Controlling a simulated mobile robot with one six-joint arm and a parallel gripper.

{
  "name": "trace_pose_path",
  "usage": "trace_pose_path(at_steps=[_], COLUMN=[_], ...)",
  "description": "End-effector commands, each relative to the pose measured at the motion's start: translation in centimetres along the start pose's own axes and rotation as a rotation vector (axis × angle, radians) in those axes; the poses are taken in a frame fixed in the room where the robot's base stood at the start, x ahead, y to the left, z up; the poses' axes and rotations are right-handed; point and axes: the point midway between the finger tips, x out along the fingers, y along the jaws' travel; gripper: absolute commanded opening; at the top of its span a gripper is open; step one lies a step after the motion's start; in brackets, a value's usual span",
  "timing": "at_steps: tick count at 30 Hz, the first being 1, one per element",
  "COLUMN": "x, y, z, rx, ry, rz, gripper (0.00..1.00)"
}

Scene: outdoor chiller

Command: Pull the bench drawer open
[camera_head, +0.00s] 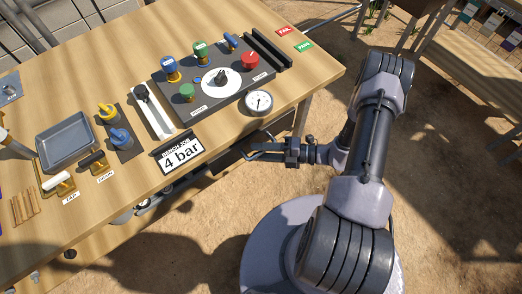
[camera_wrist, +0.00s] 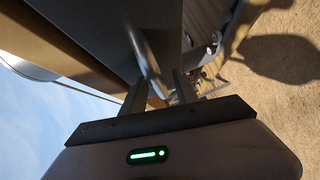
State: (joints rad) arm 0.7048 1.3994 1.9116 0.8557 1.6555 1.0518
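The bench drawer (camera_head: 228,160) is a dark grey box front under the near edge of the wooden bench, beside the "4 bar" sign. My gripper (camera_head: 258,149) is at the drawer front, reaching in from the right. In the wrist view, a dark grey panel of the drawer (camera_wrist: 95,25) fills the upper left. A pale grey curved bar, which looks like the drawer handle (camera_wrist: 152,66), lies between the two fingers of my gripper (camera_wrist: 160,88). The fingers stand apart, with a gap visible around the bar. Whether either finger touches it is hard to see.
The bench top (camera_head: 290,70) carries a control panel (camera_head: 215,78), a round gauge (camera_head: 259,102), a sign (camera_head: 182,153) and a grey tray (camera_head: 66,141). A bench leg (camera_head: 302,112) stands right of the drawer. Sandy ground in front is clear.

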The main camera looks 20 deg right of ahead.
Motion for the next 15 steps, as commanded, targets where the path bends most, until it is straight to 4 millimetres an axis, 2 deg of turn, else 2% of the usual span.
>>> trace_pose_path(at_steps=[1, 6, 15], x=[-0.01, -0.02, -0.03], y=[0.0, 0.0, 0.0], z=[0.0, 0.0, 0.0], rx=[0.0, 0.0, 0.0], ry=[0.0, 0.0, 0.0], rz=[0.0, 0.0, 0.0], gripper=[0.3, 0.0, 0.0])
